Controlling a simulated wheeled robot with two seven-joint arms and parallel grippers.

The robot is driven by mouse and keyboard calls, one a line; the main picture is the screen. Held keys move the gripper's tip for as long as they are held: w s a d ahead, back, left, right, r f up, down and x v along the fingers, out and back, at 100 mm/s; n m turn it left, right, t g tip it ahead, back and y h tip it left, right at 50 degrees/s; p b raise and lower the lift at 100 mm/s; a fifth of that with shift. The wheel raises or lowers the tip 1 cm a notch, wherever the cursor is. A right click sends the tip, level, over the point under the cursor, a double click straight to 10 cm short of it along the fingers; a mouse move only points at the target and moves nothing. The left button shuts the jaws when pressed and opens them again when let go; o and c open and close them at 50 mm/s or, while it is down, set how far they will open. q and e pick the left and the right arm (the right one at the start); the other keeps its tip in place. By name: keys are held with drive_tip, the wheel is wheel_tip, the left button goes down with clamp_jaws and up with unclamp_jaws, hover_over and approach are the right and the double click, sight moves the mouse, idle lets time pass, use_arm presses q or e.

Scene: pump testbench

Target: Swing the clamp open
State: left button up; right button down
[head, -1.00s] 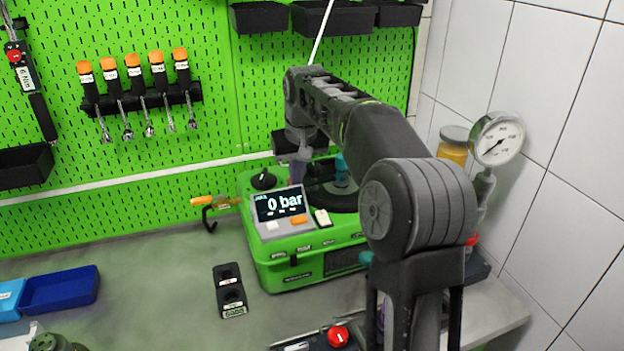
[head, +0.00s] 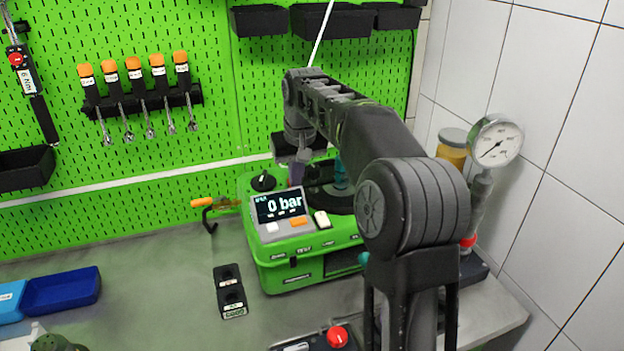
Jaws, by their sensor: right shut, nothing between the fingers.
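The green test bench (head: 300,270) stands on the worktop, with a display (head: 279,205) reading 0 bar. An orange-handled black lever with a hooked end (head: 208,208) sticks out at its left side; it may be the clamp, but I cannot tell for sure. My right gripper (head: 296,175) points down over the back of the bench, behind the display, shut and empty. It is right of the orange handle and apart from it. A dark round part (head: 341,200) on the bench top is partly hidden by my right arm. My left gripper is not in view.
A pressure gauge (head: 495,142) and a yellow-filled jar (head: 452,148) stand at the right by the tiled wall. A black two-hole holder (head: 230,290) and blue bins (head: 60,291) lie left of the bench. Tools hang on the green pegboard. The worktop between bins and holder is clear.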

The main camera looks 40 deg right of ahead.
drive_tip(key=shift+w+f+p, duration=0.5)
drive_tip(key=shift+w+p, duration=0.15)
drive_tip(key=shift+p, duration=0.05)
drive_tip(key=shift+w, duration=0.2)
drive_tip(key=shift+w+d+p, duration=0.2)
drive_tip(key=shift+w+p, duration=0.1)
drive_tip(key=shift+w, duration=0.05)
drive_tip(key=shift+w+d+f+p, duration=0.1)
drive_tip(key=shift+w+d+p, duration=0.15)
drive_tip(key=shift+w, duration=0.3)
drive_tip(key=shift+w+d+f+p, duration=0.15)
drive_tip(key=shift+w+d, duration=0.15)
drive_tip(key=shift+w, duration=0.2)
drive_tip(key=shift+s+r, duration=0.15)
drive_tip(key=shift+r, duration=0.15)
